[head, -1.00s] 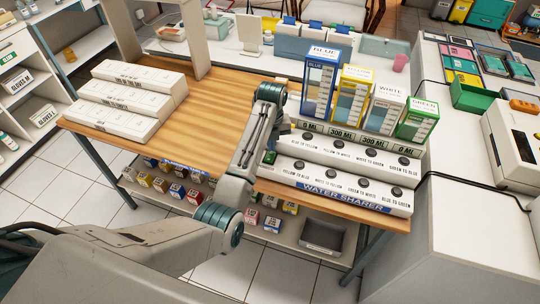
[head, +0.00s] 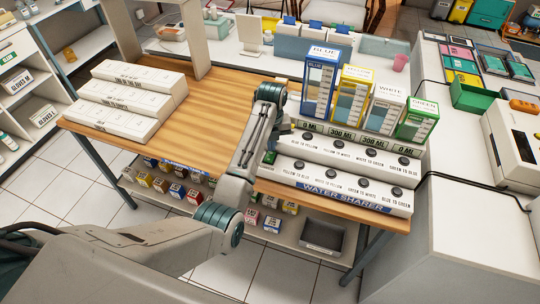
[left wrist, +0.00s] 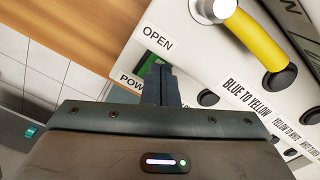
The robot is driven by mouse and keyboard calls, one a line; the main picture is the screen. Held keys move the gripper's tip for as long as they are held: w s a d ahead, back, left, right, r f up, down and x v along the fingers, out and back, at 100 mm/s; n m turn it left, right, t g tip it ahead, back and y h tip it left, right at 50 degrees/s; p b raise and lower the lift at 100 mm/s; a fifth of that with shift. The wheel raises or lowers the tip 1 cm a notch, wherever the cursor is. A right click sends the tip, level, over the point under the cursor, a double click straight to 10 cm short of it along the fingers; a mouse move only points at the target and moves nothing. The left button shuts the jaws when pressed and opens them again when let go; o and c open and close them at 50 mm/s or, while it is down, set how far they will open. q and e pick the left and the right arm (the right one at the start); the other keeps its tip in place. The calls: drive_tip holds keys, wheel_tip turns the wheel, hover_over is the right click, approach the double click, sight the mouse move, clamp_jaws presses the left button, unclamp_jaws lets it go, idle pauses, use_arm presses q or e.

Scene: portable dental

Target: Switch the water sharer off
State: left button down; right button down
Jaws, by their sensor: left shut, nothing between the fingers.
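The water sharer (head: 345,198) is a white two-tier unit with round black buttons at the right end of the wooden table. Its panels read 0 ML, 300 ML, 300 ML and 0 ML. In the left wrist view, a green power switch (left wrist: 145,71) shows beside the partly covered word POWER, below an OPEN label. My left gripper (left wrist: 160,72) is shut and empty, its fingertips right beside the switch and partly covering it. I cannot tell whether they touch. In the head view, my left arm hides most of the gripper. My right gripper is not in view.
Blue, yellow, white and green containers (head: 321,84) stand on the sharer. The middle of the wooden table (head: 215,105) is clear.

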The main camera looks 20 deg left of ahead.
use_arm(q)
drive_tip(key=shift+f, duration=0.35)
idle(0.3)
drive_tip(key=shift+f, duration=0.55)
idle(0.3)
wheel_tip(320, 180, up, 3)
drive_tip(key=p, duration=0.3)
drive_tip(key=shift+r+p, duration=0.15)
drive_tip(key=shift+p, duration=0.25)
wheel_tip(320, 180, up, 4)
drive_tip(key=p, duration=0.5)
